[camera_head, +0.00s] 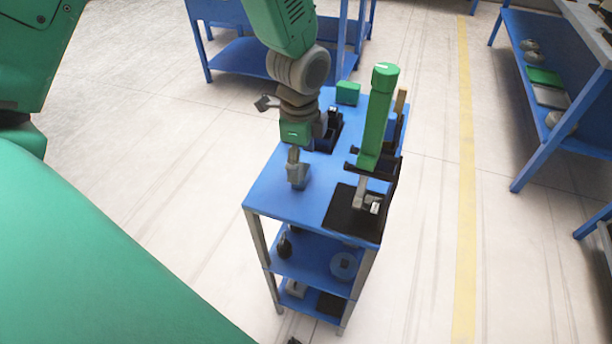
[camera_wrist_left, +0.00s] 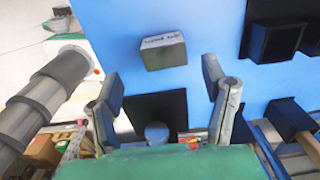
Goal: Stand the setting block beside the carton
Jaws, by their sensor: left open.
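A small grey block with printed text on a pale face, which I take to be the setting block (camera_wrist_left: 163,52), rests on the blue tabletop in the left wrist view. My left gripper (camera_wrist_left: 163,80) is open, its two fingers spread to either side, with the block ahead of the gap between them and nothing gripped. In the head view my left gripper (camera_head: 297,172) hangs over the near left part of the table; I cannot make out the block there. A green box (camera_head: 347,92) stands at the table's far end; I cannot tell whether it is the carton. My right gripper is out of view.
The blue table (camera_head: 275,190) carries a tall green-topped device (camera_head: 380,110) and a black mat (camera_head: 343,215) on its right side. Dark fixtures (camera_wrist_left: 275,40) show right of the block. Shelves lie below. Bare tabletop surrounds the block.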

